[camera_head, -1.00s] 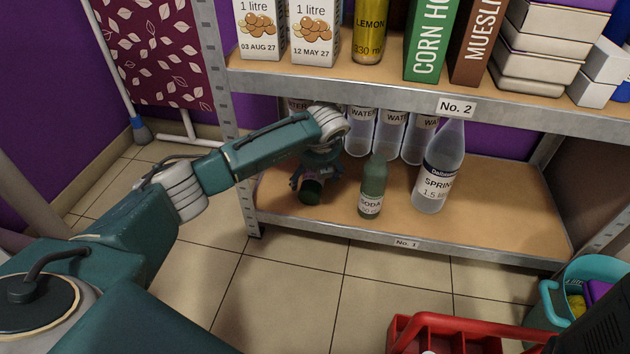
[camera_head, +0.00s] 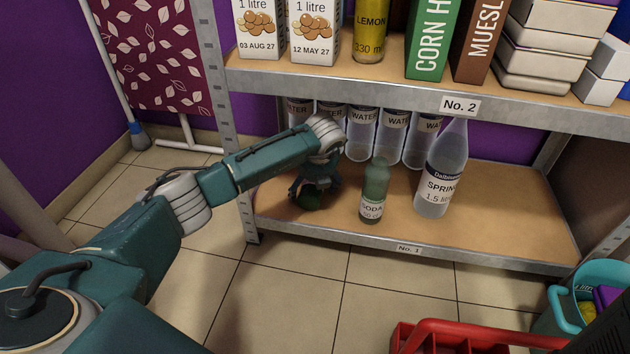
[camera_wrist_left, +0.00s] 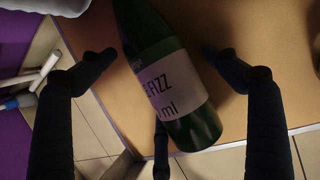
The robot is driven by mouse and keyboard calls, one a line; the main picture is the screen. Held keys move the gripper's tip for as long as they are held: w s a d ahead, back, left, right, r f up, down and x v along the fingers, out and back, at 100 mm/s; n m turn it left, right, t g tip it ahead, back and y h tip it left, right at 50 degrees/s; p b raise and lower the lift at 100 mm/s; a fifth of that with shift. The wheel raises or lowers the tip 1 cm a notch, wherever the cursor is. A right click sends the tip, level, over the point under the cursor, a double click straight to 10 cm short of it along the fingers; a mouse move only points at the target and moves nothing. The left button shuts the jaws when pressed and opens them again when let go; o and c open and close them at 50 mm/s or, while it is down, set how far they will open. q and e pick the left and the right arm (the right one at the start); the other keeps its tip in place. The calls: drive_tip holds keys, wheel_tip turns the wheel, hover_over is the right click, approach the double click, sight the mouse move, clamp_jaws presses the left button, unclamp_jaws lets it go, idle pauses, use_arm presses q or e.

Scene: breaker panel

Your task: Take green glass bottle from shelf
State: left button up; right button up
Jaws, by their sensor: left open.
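A dark green bottle (camera_wrist_left: 168,85) with a white label ending in "FIZZ" lies between the fingers of my left gripper (camera_wrist_left: 160,55) in the left wrist view. The fingers are open, one on each side, with gaps to the glass. In the head view my left gripper (camera_head: 309,188) is low over the left part of the bottom shelf (camera_head: 480,225). It hides most of this bottle, and only a dark green end (camera_head: 308,201) shows. A second green bottle (camera_head: 374,190), labelled SODA, stands upright just right of the gripper. My right gripper is out of view.
A clear SPRING water bottle (camera_head: 441,170) stands right of the soda bottle. Several WATER containers (camera_head: 394,137) line the back. The upper shelf (camera_head: 395,80) is close above my forearm. A red crate (camera_head: 470,340) is at the front right.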

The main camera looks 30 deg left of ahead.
use_arm(q)
drive_tip(key=shift+c, duration=0.2)
drive_tip(key=c, duration=1.4)
